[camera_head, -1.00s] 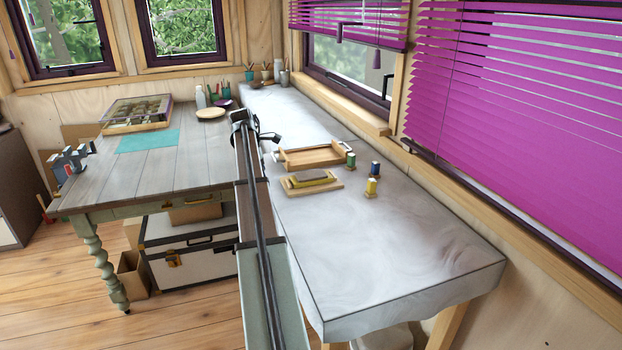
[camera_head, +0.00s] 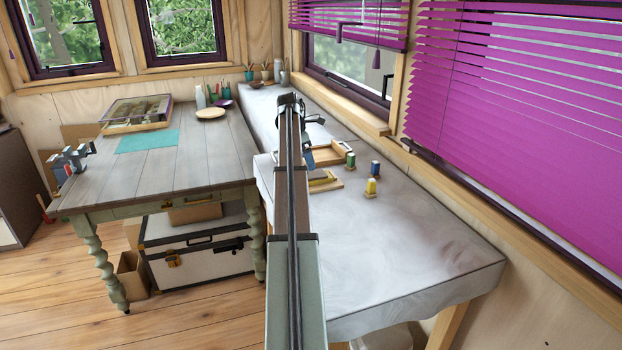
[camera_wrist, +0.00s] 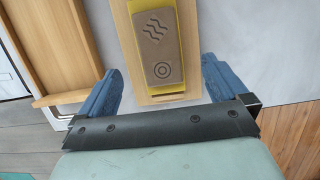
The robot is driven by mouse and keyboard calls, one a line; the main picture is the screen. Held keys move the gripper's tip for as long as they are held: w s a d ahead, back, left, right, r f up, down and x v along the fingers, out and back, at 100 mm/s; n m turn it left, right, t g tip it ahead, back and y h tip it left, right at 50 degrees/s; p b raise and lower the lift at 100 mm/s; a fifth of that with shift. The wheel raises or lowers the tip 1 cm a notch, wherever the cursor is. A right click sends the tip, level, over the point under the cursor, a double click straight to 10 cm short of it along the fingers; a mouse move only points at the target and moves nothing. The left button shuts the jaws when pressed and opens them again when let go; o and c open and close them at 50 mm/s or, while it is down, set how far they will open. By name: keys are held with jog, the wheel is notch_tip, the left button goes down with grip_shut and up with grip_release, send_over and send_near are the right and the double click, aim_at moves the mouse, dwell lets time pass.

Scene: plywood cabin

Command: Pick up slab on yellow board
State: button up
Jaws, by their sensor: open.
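The brown slab (camera_wrist: 157,42) has carved wavy lines and a ring. It lies flat on the yellow board (camera_wrist: 191,30), which rests on a pale wooden base (camera_wrist: 124,40) in the wrist view. My gripper (camera_wrist: 161,68) is open, with one blue finger on each side of the slab's near end and nothing held. Its height above the slab is hard to tell. In the head view my arm hides most of the slab; the right end of the wooden base (camera_head: 328,185) shows beside it.
A wooden tray (camera_head: 333,152) stands just behind the base; it also shows at the left in the wrist view (camera_wrist: 55,45). Green (camera_head: 351,160), blue (camera_head: 375,168) and yellow (camera_head: 371,187) spools stand to the right. The front of the marble counter (camera_head: 420,250) is clear.

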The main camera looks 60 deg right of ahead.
aim_at(310, 174)
jog(key=shift+x, duration=3.5)
jog(key=shift+c, duration=0.5)
jog(key=shift+w, duration=0.1)
jog(key=c, duration=1.2)
jog(key=shift+c, duration=0.2)
